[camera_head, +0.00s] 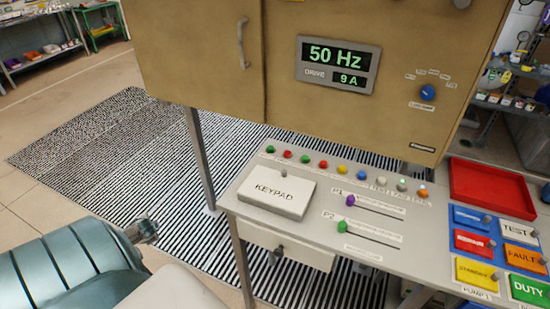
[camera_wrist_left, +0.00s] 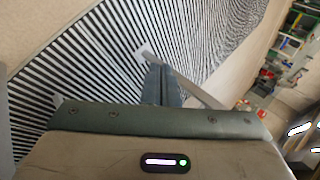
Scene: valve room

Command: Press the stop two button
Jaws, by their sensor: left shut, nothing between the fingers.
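A row of small round buttons runs along the back of the grey control desk (camera_head: 300,230): a left red button (camera_head: 287,154), a right red button (camera_head: 338,168), and several green, yellow, blue, white and orange ones. Their labels are too small to read, so I cannot tell which is stop two. My left gripper (camera_head: 149,232) is at the lower left, over the striped mat and well apart from the desk. In the left wrist view its fingers (camera_wrist_left: 162,82) are together and empty. My right gripper is not in view.
A tan cabinet (camera_head: 200,60) with a drive display (camera_head: 338,65) stands above the desk's back. A keypad cover (camera_head: 276,192), two sliders, a red tray (camera_head: 490,188) and coloured plates occupy the desk.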

